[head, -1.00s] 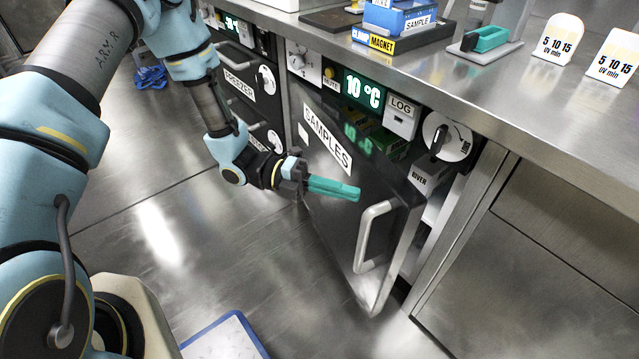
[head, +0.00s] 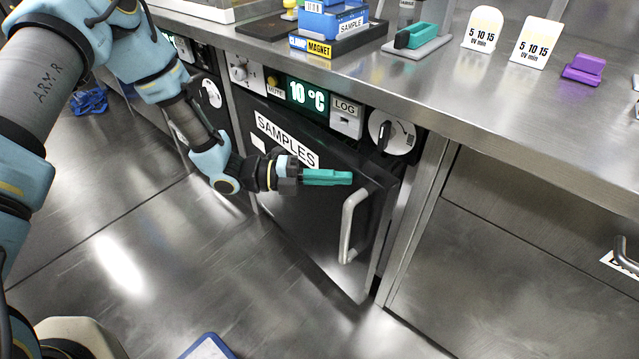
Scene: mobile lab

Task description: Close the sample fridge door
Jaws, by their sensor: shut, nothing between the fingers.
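The sample fridge door (head: 300,215) is a dark panel with a SAMPLES label (head: 287,140) and a grey bar handle (head: 350,226) near its right edge. It stands slightly ajar, its right edge a little out from the cabinet frame. My gripper (head: 348,177) has teal fingers, shut and empty. It lies in front of the door's upper part, just left of the handle's top. I cannot tell whether the fingers touch the door. The 10 °C display (head: 306,93) and a round dial (head: 393,133) sit above the door.
The steel counter (head: 440,75) overhangs the fridge. It carries a blue SAMPLE box (head: 335,22), a teal-handled device (head: 418,38), white UV cards (head: 537,42) and a purple block (head: 583,68). Closed steel cabinets (head: 500,260) stand at right. The floor (head: 215,285) before the door is mostly clear.

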